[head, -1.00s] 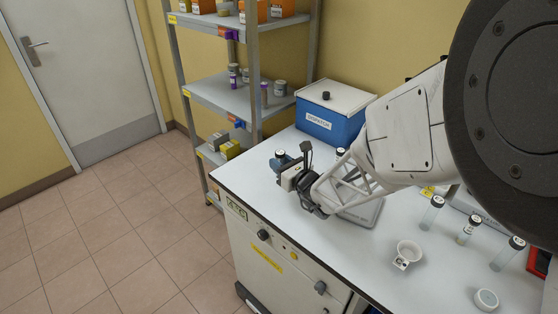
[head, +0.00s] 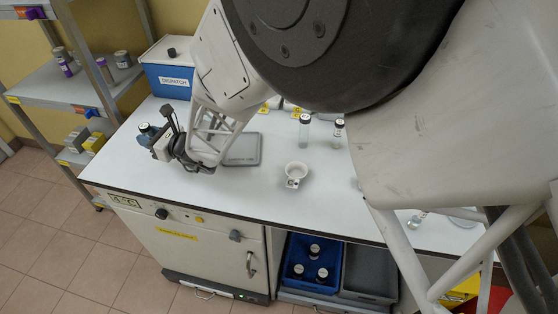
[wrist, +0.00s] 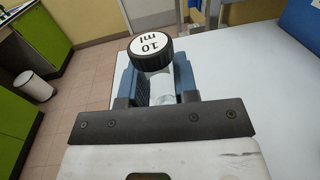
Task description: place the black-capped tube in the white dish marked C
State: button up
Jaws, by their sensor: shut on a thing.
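My gripper (head: 152,136) is at the left end of the white bench, shut on a tube. In the wrist view, the tube has a black cap (wrist: 152,48) with a white top printed "10 ml". Its clear body (wrist: 160,86) sits between the blue fingers (wrist: 158,92), which hide part of it.
A grey flat plate (head: 243,149) lies between my gripper and the dish. A blue box (head: 170,79) marked "DISPATCH" is at the back left. Blue and grey trays (head: 368,284) are under the bench.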

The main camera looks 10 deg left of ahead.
jog(key=w+d+r+t, duration=0.1)
jog(key=w+d, duration=0.2)
jog(key=d, duration=2.4)
jog(key=s+d, duration=0.6)
jog(key=d, duration=0.4)
jog(key=s+d+m, duration=0.1)
jog(key=s+d, duration=0.6)
jog(key=d, duration=0.4)
jog(key=shift+f+t, duration=0.15)
jog(key=shift+t, duration=0.15)
jog(key=shift+w+a, duration=0.1)
jog(key=shift+w, duration=0.05)
jog(key=w+a, duration=0.2)
jog(key=w, duration=0.2)
jog(key=w+a+f, duration=0.1)
jog(key=w+a, duration=0.1)
jog(key=w, duration=0.3)
jog(key=w+a, duration=0.3)
jog(key=w, duration=0.2)
jog(key=shift+a+f, duration=0.1)
jog(key=shift+f, duration=0.15)
